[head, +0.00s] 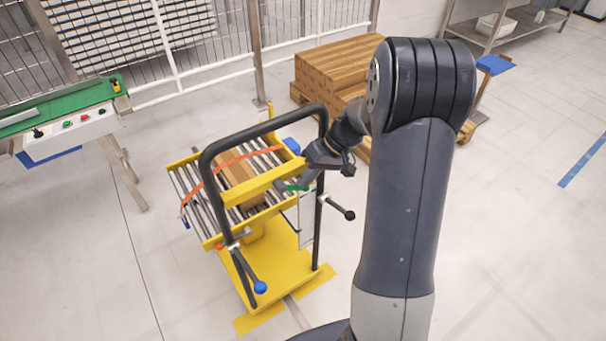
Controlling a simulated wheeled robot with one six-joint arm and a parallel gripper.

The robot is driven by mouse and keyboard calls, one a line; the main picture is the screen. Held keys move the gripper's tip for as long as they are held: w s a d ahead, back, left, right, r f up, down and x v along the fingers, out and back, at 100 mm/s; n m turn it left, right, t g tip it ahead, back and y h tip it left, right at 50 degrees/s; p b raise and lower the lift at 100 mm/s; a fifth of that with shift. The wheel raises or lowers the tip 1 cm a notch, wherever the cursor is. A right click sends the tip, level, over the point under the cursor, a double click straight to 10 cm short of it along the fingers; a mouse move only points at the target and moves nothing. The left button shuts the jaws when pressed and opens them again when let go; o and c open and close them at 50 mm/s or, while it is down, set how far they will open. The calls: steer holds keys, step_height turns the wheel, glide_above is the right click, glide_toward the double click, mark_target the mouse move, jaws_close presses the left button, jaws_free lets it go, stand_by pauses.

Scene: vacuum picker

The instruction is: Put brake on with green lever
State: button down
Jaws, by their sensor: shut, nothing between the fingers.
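A yellow trolley (267,270) with a black push handle frame (262,128) stands in front of me. A small green lever (297,188) shows at the near side of its roller top, right by the end of my gripper (291,186). My gripper is shut with nothing visible in it. Whether it touches the lever cannot be told, as my wrist partly covers the area. A lever with a blue knob (260,287) is at the lower left of the frame, and one with a black knob (349,215) sticks out to the right.
A cardboard box (239,178) lies on the trolley's rollers under an orange strap (225,164). A green conveyor with a button panel (70,131) is at left. Stacked boxes (330,68) on a pallet stand behind. Floor at right (530,230) is clear.

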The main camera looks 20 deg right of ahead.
mark_target(304, 190)
step_height(304, 190, down, 2)
steer(key=y+b, duration=0.1)
steer(key=y, duration=0.1)
steer(key=shift+f+g+y+b, duration=0.15)
steer(key=shift+g+y+b, duration=0.25)
steer(key=y+b, duration=0.1)
steer(key=f+y+b, duration=0.1)
steer(key=shift+s+a+f+m+y, duration=0.15)
steer(key=shift+a+f+m+y, duration=0.15)
steer(key=shift+a+m, duration=0.1)
steer(key=shift+s+a+f+b, duration=0.2)
steer(key=shift+a+f+b, duration=0.35)
steer(key=shift+b, duration=0.25)
steer(key=shift+s+a+f+b, duration=0.15)
steer(key=shift+a+f+b, duration=0.35)
steer(key=shift+b, duration=0.25)
steer(key=shift+s+a+g, duration=0.1)
steer(key=shift+a+g, duration=0.05)
steer(key=shift+g, duration=0.25)
